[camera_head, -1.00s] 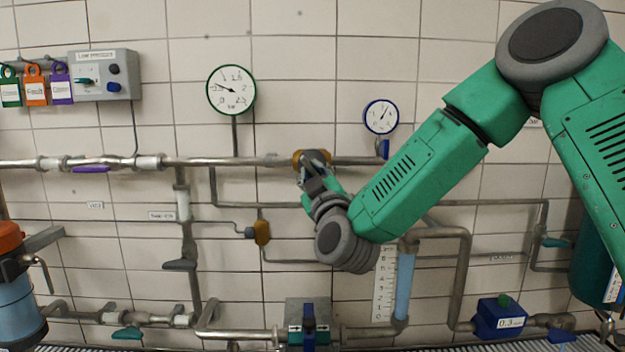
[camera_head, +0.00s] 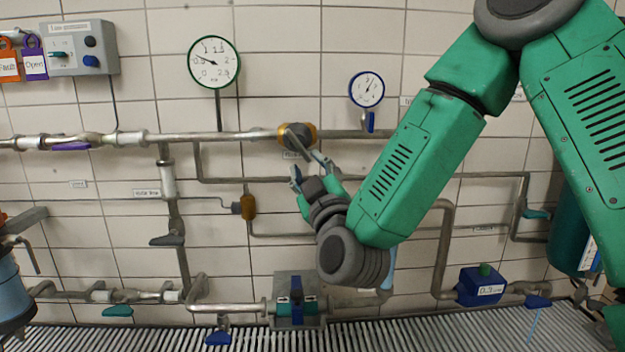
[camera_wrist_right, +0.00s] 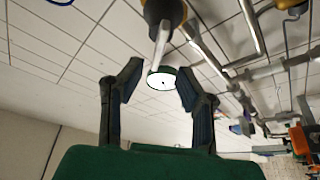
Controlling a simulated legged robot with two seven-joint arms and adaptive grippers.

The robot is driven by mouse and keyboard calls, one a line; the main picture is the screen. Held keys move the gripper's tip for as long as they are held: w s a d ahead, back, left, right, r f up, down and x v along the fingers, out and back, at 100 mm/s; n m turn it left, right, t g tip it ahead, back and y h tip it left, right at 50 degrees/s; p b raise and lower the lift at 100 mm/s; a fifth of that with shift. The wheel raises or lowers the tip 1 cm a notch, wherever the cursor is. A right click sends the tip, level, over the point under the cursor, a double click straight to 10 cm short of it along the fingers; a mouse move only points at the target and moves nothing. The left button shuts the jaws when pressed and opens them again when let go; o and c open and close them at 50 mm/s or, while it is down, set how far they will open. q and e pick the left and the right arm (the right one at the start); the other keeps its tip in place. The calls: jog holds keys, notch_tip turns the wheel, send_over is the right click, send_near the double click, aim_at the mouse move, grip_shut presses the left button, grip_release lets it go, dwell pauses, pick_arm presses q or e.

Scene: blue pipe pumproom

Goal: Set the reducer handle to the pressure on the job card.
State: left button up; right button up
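The reducer (camera_head: 297,136) is an orange-yellow and dark body on the upper pipe. Its grey lever handle slants down and right in the head view, and the handle (camera_wrist_right: 160,45) also shows in the wrist view. My right gripper (camera_head: 309,166) is open just below the reducer, its fingers spread on either side of the handle's end. I cannot tell whether they touch it. The green-rimmed gauge (camera_head: 214,62) reads in bar, its needle near 0.5; it also shows in the wrist view (camera_wrist_right: 161,78). No readable job card is in view. My left gripper is not in view.
A smaller blue-rimmed gauge (camera_head: 367,90) hangs at the right. A grey low-pressure box (camera_head: 82,48) with hanging tags is at upper left. Lower pipes carry a blue-and-teal valve (camera_head: 297,305) and a blue box (camera_head: 481,286). A grating runs along the bottom.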

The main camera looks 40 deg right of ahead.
jog(key=shift+v, duration=2.15)
jog(key=shift+w+a+f, duration=0.1)
jog(key=shift+a+f, duration=0.05)
dwell(0.5)
